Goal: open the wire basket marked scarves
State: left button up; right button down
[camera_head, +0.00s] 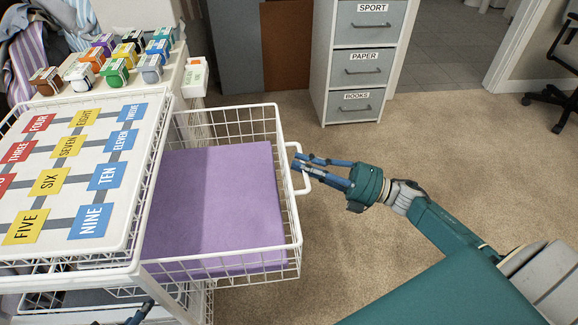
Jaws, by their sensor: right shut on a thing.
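A white wire basket (285,115) is pulled out to the right from the white wire unit. A folded purple cloth (215,205) lies in it. No label reading scarves can be seen on it from here. My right gripper (301,171) is shut on the basket's white handle (306,186), on the basket's right side. Part of what looks like my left gripper (140,313) shows at the bottom left, below the unit's top; most of it is hidden.
The unit's top (150,110) carries numbered cards in red, yellow and blue. Several small coloured boxes (115,72) stand behind it. A drawer cabinet (362,65) marked SPORT, PAPER and BOOKS stands at the back. Carpet (440,130) right of the basket is clear.

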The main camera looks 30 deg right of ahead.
jog(key=shift+s+d+f, duration=0.1)
jog(key=shift+f, duration=0.05)
jog(key=c, duration=1.7)
grip_release()
jog(key=v, duration=1.2)
